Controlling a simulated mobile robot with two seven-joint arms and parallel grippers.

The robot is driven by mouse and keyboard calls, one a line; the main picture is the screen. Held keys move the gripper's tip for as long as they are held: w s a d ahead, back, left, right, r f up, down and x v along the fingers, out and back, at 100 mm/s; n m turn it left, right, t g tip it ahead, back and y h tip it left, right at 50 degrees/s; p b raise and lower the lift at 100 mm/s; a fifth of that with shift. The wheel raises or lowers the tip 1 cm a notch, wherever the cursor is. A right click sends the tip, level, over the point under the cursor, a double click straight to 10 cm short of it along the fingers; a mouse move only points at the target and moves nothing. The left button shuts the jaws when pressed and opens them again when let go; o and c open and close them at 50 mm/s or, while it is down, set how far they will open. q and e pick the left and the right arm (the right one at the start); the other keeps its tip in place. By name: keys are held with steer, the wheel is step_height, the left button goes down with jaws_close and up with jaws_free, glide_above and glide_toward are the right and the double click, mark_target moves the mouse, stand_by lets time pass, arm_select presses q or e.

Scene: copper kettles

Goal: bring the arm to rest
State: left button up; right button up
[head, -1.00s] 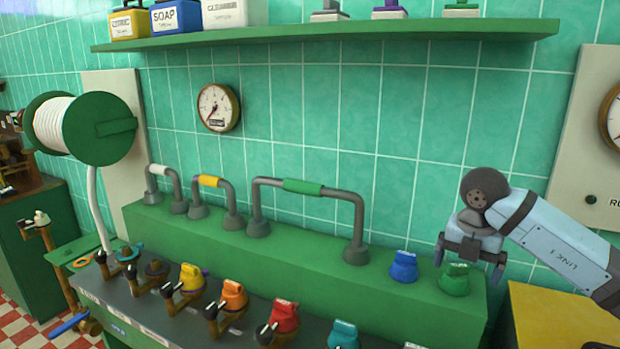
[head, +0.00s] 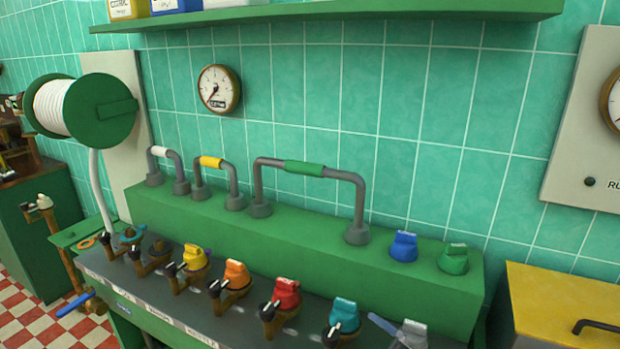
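Neither of my grippers nor any part of my arms shows in the head view now. The green knob (head: 453,259) and the blue knob (head: 404,246) stand upright at the right end of the green ledge (head: 300,252), with nothing over them.
Pipe handles, one with a green band (head: 304,168), rise from the ledge. Several coloured valves, including a red one (head: 286,294), line the counter in front. A hose reel (head: 100,110) hangs at the left. A green shelf (head: 330,13) runs above. A yellow box (head: 565,306) stands at right.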

steer(key=s+d+f+m+h, duration=0.5)
steer(key=s+f+m+h, duration=0.3)
steer(key=f, duration=0.4)
steer(key=s+d+f+m+h, duration=0.5)
steer(key=s+f+m+h, duration=0.3)
steer(key=f, duration=0.5)
step_height(320, 180, up, 10)
steer(key=s+p, duration=0.1)
steer(key=p, duration=1.1)
steer(key=shift+d+m+g, duration=0.3)
steer(key=shift+d+m, duration=0.1)
